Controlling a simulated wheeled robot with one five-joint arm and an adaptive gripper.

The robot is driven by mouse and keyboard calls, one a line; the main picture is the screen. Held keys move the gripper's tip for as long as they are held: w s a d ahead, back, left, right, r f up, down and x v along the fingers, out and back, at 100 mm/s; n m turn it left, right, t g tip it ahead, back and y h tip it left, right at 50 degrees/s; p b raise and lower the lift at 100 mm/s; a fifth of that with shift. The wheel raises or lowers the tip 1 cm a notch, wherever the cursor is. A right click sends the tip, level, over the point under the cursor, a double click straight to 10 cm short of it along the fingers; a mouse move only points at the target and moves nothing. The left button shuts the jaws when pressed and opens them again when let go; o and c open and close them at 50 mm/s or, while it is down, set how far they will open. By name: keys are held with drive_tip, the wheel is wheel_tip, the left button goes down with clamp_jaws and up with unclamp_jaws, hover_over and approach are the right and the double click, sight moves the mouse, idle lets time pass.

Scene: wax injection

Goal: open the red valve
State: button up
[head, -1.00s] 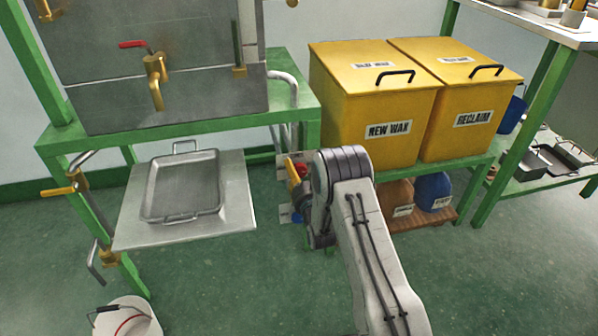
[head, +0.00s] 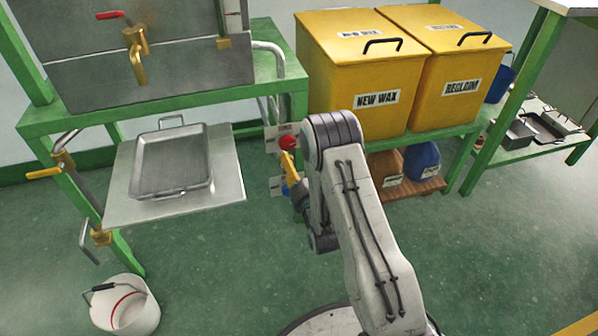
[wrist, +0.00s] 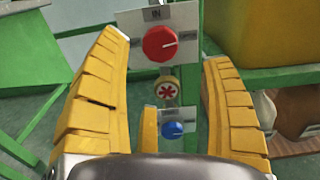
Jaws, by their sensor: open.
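The red valve, a round red knob (wrist: 160,44) with a white pointer line, sits on a light plate marked IN on the green post. It also shows in the head view (head: 288,142), just left of my arm. My gripper (wrist: 163,54) is open, with one yellow finger left of the red knob and one to its right in the wrist view. I see no finger clearly touching it. In the head view one yellow finger (head: 289,163) shows just below the knob; the rest is behind my arm.
A blue knob (wrist: 172,129) and a small disc with a red star (wrist: 166,91) sit below the red knob. A metal tray (head: 172,162) lies on a shelf to the left. Yellow wax bins (head: 375,97) stand right. A white bucket (head: 125,305) is on the floor.

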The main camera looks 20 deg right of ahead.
drive_tip(key=shift+s, duration=1.35)
